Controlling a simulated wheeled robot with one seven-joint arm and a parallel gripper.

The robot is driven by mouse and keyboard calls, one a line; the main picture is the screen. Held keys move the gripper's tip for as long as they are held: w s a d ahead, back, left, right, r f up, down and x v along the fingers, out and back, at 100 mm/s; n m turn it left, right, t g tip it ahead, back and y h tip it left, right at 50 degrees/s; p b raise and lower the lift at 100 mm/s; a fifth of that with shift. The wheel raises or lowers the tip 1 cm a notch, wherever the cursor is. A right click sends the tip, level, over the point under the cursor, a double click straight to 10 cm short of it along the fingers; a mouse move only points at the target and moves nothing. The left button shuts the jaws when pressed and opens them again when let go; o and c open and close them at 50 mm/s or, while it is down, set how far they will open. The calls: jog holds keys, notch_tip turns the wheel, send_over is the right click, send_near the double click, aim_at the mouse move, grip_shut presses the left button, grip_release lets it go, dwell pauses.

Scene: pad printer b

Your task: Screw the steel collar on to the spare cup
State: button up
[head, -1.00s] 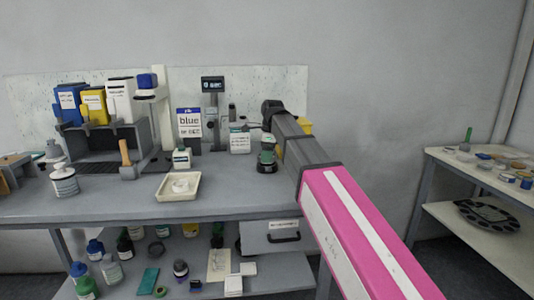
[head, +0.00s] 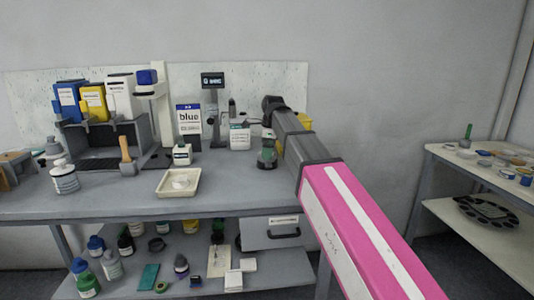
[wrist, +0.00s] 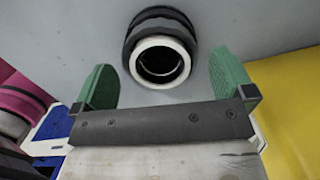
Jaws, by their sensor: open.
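My gripper (head: 267,152) is low over the right part of the bench, its green fingers pointing down. In the wrist view the two green fingers of my gripper (wrist: 163,76) stand wide apart with nothing clamped. Beyond and between them is a round black part with a pale ring-shaped rim and a dark hollow, which looks like the spare cup (wrist: 134,38). I see a gap on each side of it. In the head view a dark shape shows at the fingertips, too small to make out. I cannot pick out the steel collar with certainty.
A cream tray (head: 163,190) with something pale in it lies on the bench (head: 110,207). A white-labelled jar (head: 240,136) stands left of my gripper, and a yellow object (head: 306,122) is behind my arm. A side table (head: 440,152) stands at right.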

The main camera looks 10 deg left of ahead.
notch_tip(320, 180, up, 10)
jog(key=d, duration=0.1)
jog(key=shift+f, duration=0.25)
jog(key=shift+d, duration=0.1)
jog(key=f, duration=0.3)
jog(key=f+y, duration=0.1)
jog(key=f, duration=0.3)
jog(key=a+f+y, duration=0.1)
jog(key=f, duration=0.3)
jog(key=shift+a, duration=0.1)
dwell(0.5)
jog(key=c, duration=0.8)
jog(key=o, duration=0.8)
